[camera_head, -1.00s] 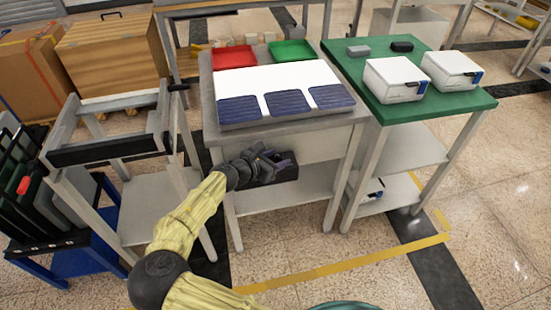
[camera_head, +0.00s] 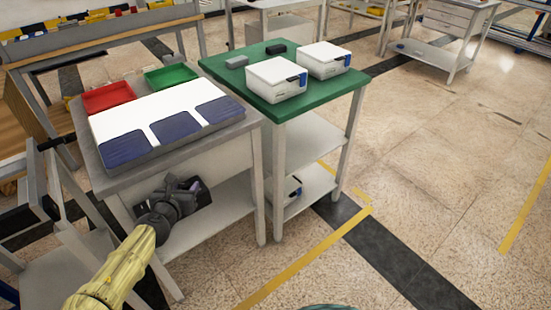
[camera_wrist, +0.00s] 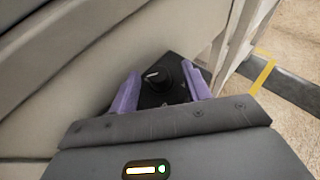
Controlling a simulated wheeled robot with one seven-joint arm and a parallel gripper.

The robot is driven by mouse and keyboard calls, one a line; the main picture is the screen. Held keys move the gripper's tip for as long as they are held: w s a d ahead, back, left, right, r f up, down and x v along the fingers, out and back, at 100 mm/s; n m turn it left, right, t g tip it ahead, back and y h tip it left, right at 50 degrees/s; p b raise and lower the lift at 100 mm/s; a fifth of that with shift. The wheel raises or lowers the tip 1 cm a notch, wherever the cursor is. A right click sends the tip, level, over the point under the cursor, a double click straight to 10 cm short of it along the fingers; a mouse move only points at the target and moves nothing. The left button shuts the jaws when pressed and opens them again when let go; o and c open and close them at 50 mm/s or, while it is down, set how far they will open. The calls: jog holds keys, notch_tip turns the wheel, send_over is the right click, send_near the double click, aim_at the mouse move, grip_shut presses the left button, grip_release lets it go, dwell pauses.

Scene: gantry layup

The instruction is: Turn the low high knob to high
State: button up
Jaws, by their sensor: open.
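The low high knob (camera_wrist: 158,78) is a round black knob with a white pointer mark, set on a dark panel (camera_wrist: 176,96) in the wrist view. No low or high lettering can be read. My gripper (camera_wrist: 162,72) is open, with one purple finger on each side of the knob in the picture. I cannot tell whether either finger touches it. In the head view my gripper (camera_head: 182,186) is under the front edge of the grey table (camera_head: 182,148), by a dark box (camera_head: 204,196). The knob is hidden there.
The grey table holds a white board (camera_head: 150,108) with blue pads, a red tray (camera_head: 108,97) and a green tray (camera_head: 170,77). A green-topped table (camera_head: 318,104) with white boxes stands close on the right. Open floor lies further right.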

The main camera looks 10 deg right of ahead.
jog(key=shift+d+f+n+y+b, duration=0.2)
jog(key=shift+n+y+b, duration=0.65)
jog(key=shift+b, duration=0.7)
jog(key=n+y+b, duration=0.3)
jog(key=b, duration=0.5)
jog(key=shift+d+y, duration=0.1)
jog(key=shift+y, duration=0.25)
jog(key=y+b, duration=0.1)
jog(key=b, duration=0.1)
jog(key=n+y+b, duration=0.1)
jog(key=shift+w+d+n+g+b, duration=0.15)
jog(key=shift+n+g+b, duration=0.1)
jog(key=shift+g+b, duration=0.15)
jog(key=shift+r+n+y+b, duration=0.1)
jog(key=shift+n+y+b, duration=0.2)
jog(key=shift+n+b, duration=0.1)
jog(key=shift+d+g, duration=0.1)
jog(key=shift+g, duration=0.2)
jog(key=shift+r+n+g+y+p, duration=0.2)
jog(key=shift+n+g+y+p, duration=0.25)
jog(key=shift+n+y, duration=0.65)
